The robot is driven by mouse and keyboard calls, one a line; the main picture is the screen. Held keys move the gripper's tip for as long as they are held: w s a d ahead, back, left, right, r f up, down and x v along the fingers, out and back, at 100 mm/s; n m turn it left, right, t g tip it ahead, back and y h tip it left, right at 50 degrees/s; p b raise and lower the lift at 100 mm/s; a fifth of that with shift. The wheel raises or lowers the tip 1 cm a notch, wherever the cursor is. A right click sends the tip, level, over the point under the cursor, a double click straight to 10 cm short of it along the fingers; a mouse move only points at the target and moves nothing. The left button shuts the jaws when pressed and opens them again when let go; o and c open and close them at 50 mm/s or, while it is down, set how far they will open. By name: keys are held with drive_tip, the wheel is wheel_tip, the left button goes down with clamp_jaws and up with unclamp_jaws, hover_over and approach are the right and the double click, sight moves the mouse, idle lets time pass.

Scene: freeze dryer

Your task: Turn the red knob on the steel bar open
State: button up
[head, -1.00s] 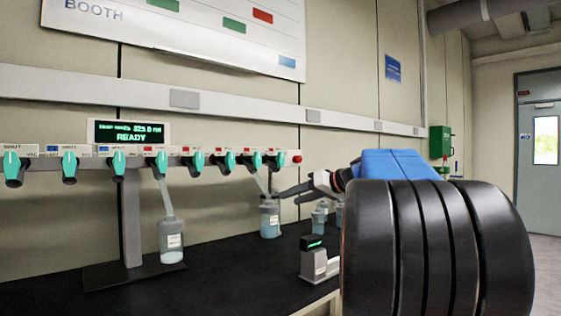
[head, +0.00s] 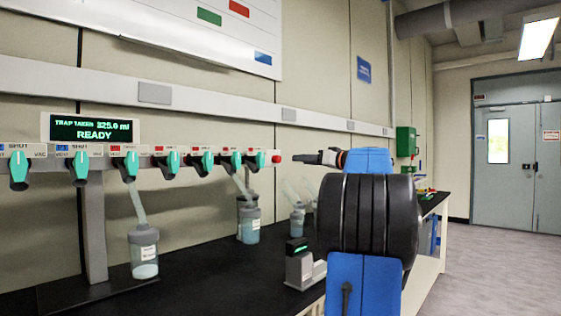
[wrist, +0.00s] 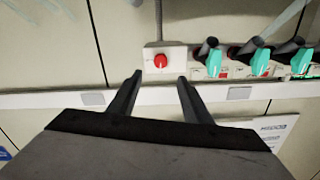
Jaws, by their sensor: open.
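The steel bar (head: 40,152) runs along the wall and carries several teal valve handles. The red knob (head: 277,159) sits at its right end in the head view. In the wrist view the red knob (wrist: 160,61) is on a pale square plate, ahead of and between the two fingertips. My gripper (wrist: 159,76) is open and empty, with its dark fingers pointing at the knob. In the head view my gripper (head: 309,158) is just right of the knob, with a small gap showing between them.
The nearest teal valve (wrist: 213,63) is beside the knob. A display (head: 94,129) reads READY. Flasks (head: 143,250) hang below the bar or stand on the black bench (head: 200,275). A small grey device (head: 299,265) stands on the bench.

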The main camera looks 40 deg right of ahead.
sight(279, 159)
drive_tip(key=w, duration=0.8)
drive_tip(key=w+a, duration=0.1)
drive_tip(key=w, duration=0.3)
drive_tip(key=shift+w, duration=0.15)
drive_tip(key=shift+c, duration=0.4)
drive_tip(key=c, duration=1)
